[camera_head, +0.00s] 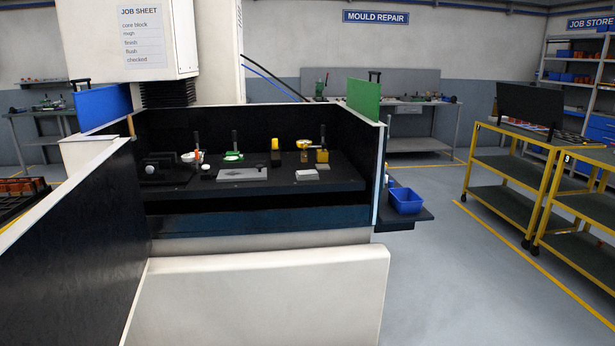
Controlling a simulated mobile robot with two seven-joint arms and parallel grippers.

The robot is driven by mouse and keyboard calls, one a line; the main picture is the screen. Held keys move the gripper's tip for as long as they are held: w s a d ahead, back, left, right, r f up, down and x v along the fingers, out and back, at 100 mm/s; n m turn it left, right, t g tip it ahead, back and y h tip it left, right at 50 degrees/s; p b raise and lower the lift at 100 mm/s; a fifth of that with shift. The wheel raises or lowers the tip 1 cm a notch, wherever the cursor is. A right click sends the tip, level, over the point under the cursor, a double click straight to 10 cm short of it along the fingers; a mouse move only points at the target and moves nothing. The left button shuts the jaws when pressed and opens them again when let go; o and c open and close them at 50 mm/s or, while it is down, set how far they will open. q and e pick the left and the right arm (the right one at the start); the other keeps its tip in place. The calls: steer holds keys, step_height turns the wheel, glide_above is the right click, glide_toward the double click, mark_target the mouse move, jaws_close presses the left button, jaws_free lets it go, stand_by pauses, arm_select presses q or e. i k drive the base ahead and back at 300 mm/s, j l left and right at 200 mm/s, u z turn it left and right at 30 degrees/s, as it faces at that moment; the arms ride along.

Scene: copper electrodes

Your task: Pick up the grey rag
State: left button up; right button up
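I cannot make out a grey rag for certain. A small light grey, flat-looking item (306,175) lies on the dark machine table (345,184), towards its right side. It is too small to tell whether it is cloth or a block. A larger pale grey plate (242,174) lies left of it, near the middle of the table. Neither of my grippers is in view, so nothing shows in them.
Dark walls surround the machine table, with a white front panel (255,295) before it. A blue bin (405,200) sits on a side shelf at right. Yellow-framed trolleys (520,165) stand farther right. The grey floor (460,280) between is clear.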

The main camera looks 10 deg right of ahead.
mark_target(311, 174)
steer(key=i+l+z, duration=0.3)
steer(key=i+j+z, duration=0.15)
steer(key=i+z, duration=0.15)
steer(key=i, duration=0.2)
steer(key=i+j+z, duration=0.3)
steer(key=i, duration=0.15)
steer(key=i+j+z, duration=0.4)
steer(key=j, duration=0.25)
